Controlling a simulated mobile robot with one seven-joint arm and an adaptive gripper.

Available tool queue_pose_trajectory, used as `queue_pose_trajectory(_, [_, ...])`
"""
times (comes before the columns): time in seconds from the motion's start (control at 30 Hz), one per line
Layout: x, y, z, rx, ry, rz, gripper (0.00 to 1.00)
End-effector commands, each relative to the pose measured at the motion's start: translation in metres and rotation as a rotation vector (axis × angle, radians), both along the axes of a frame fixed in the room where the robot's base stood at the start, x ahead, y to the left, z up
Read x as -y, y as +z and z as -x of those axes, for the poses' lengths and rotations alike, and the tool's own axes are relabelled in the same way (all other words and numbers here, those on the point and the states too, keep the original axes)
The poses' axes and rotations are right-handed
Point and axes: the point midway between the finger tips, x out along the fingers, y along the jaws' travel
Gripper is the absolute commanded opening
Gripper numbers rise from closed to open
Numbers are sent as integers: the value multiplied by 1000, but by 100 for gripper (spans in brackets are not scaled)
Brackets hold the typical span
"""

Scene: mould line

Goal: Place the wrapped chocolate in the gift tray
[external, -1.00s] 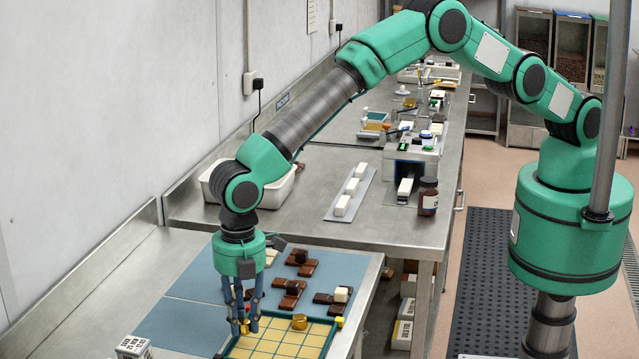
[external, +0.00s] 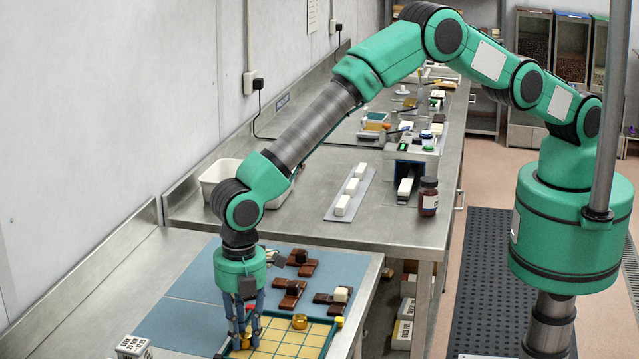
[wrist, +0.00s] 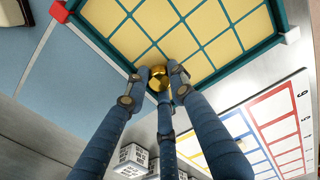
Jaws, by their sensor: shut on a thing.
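My gripper (external: 244,340) points down at the left part of the gift tray. Its blue fingers are shut on a gold wrapped chocolate (wrist: 158,80), which shows between the fingertips in the wrist view. The gift tray (external: 290,333) has a teal rim and a yellow floor split by teal lines into square compartments; it also shows in the wrist view (wrist: 215,20). The held chocolate is at or just over the tray's edge compartments; I cannot tell whether it touches the floor. Another gold chocolate (external: 299,321) sits in a compartment near the tray's far right corner.
Brown chocolate pieces (external: 292,294) lie on the blue mat (external: 190,320) behind the tray. A white printed box (external: 133,347) stands left of the tray. A yellow block (external: 339,322) is at the tray's right corner, a red one (wrist: 59,11) at another corner.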

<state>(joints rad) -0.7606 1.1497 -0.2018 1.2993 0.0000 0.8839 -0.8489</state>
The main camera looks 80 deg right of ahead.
Motion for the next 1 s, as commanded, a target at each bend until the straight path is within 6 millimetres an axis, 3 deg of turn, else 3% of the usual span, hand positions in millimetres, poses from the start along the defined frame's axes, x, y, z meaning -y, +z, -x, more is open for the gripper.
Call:
queue_pose_trajectory(0.27, [0,-3,0,0,0,0,8])
queue_pose_trajectory(0.3, [0,-4,0,0,0,0,25])
queue_pose_trajectory(0.33, [0,-3,0,0,0,0,31])
queue_pose_trajectory(0.77, [0,0,0,0,0,0,31])
queue_pose_trajectory(1.0, [0,16,0,1,0,-1,31])
